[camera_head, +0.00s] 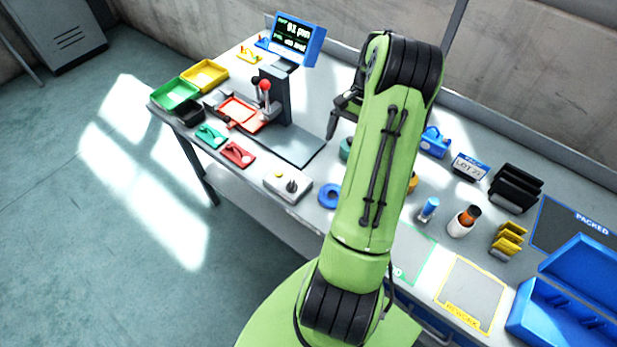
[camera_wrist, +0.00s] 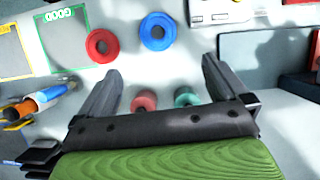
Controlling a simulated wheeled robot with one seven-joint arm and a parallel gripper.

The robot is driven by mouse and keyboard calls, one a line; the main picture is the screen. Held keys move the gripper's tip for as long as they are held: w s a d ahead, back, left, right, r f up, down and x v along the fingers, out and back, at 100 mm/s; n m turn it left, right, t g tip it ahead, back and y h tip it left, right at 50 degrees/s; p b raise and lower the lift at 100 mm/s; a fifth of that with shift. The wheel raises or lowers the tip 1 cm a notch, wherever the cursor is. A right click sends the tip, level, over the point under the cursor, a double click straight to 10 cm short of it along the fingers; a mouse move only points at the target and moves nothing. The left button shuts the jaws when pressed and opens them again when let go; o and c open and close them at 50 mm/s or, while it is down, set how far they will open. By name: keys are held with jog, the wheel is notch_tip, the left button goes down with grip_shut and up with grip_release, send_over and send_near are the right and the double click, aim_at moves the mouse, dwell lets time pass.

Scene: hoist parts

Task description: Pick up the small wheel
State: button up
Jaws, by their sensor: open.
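Several round, wheel-like parts lie on the bench, and I cannot tell for certain which is the small wheel. In the wrist view a red ring (camera_wrist: 102,46) and a blue ring (camera_wrist: 158,31) lie beyond my fingertips. A smaller pinkish-red round part (camera_wrist: 144,101) and a teal round part (camera_wrist: 187,96) sit between my fingers, partly hidden by the gripper body. In the head view the blue ring (camera_head: 329,196) and part of the teal one (camera_head: 345,150) show left of my arm. My gripper (camera_wrist: 160,68) is open and empty above the bench.
A press stand with a red-knobbed lever (camera_head: 265,87) and a monitor (camera_head: 297,40) stand left of my gripper. A white block (camera_head: 288,186) lies near the front edge. Bottles (camera_head: 463,221), black racks (camera_head: 515,188) and a blue bin (camera_head: 570,305) stand right.

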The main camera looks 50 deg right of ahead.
aim_at(331, 198)
jog(key=x, duration=0.5)
jog(key=b+x, duration=0.1)
jog(key=x, duration=0.5)
jog(key=b+x, duration=0.1)
jog(key=x, duration=0.4)
jog(key=shift+s+d+f, duration=0.3)
jog(key=shift+s, duration=0.05)
jog(key=c, duration=1.2)
jog(key=shift+c, duration=0.5)
jog(key=shift+r, duration=0.15)
